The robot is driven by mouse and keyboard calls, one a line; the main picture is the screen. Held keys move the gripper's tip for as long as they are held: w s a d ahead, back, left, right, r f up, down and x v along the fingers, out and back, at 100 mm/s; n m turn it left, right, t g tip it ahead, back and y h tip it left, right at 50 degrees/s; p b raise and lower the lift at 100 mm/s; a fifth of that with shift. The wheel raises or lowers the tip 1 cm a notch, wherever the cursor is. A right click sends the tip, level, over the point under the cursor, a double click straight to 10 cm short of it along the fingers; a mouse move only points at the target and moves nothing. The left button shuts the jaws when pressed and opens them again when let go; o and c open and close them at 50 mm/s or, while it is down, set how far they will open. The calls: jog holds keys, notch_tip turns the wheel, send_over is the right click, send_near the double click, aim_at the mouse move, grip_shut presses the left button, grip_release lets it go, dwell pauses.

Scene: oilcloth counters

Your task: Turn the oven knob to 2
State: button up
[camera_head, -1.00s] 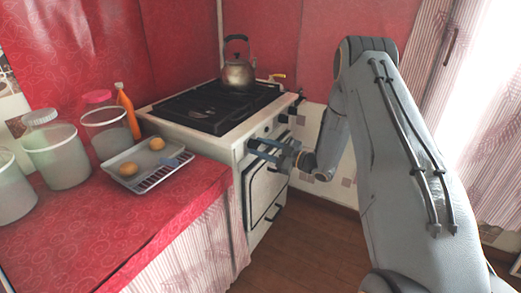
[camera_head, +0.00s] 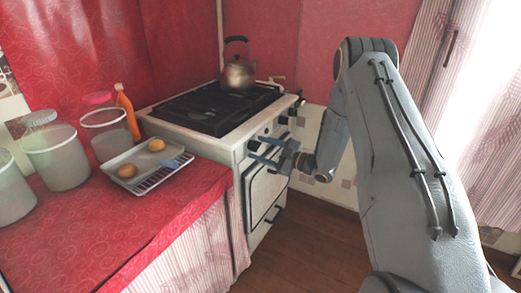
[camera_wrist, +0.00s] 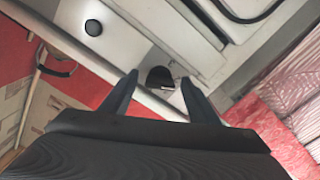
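The stove (camera_head: 240,165) has a white front panel with dark knobs. In the wrist view one dark knob (camera_wrist: 160,77) with a pale mark sits between the fingertips of my gripper (camera_wrist: 159,80). The fingers are open, with a gap showing on each side of this knob. A second, round dark knob (camera_wrist: 93,27) is farther up and left there. In the head view my gripper (camera_head: 261,148) reaches to the stove's front panel from the right, above the oven door (camera_head: 263,190). Numbers around the knob cannot be read.
A kettle (camera_head: 238,75) stands at the back of the black hob (camera_head: 205,112). Left on the red counter (camera_head: 110,230) are clear containers (camera_head: 60,158), an orange bottle (camera_head: 128,110) and a tray (camera_head: 127,180) with round yellow-brown items. The floor (camera_head: 310,240) in front is clear.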

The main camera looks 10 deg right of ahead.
jog(key=v, duration=0.7)
jog(key=shift+s+d+b, duration=0.3)
jog(key=shift+b, duration=0.15)
jog(key=w+r+m+h, duration=0.3)
jog(key=m+h, duration=0.1)
jog(key=h, duration=0.2)
jog(key=s+r+m+g+h+p, duration=0.2)
jog(key=s+r+m+g+h, duration=0.1)
jog(key=s+m+h, duration=0.15)
jog(key=s+a+r+m+g, duration=0.1)
jog(key=s+a+m+g, duration=0.1)
jog(key=s, duration=0.9)
jog(key=s+a+r+m+g+h, duration=0.1)
jog(key=s+a+m+g, duration=0.1)
jog(key=s, duration=1)
jog(key=s+a+r+m+g+h, duration=0.1)
jog(key=s+g, duration=0.4)
jog(key=s, duration=0.6)
jog(key=a+m+p, duration=0.1)
jog(key=a, duration=0.1)
jog(key=shift+s+a+r+g, duration=0.25)
jog(key=shift+a+r+g, duration=0.05)
jog(key=shift+r+g, duration=0.1)
jog(key=shift+m, duration=0.25)
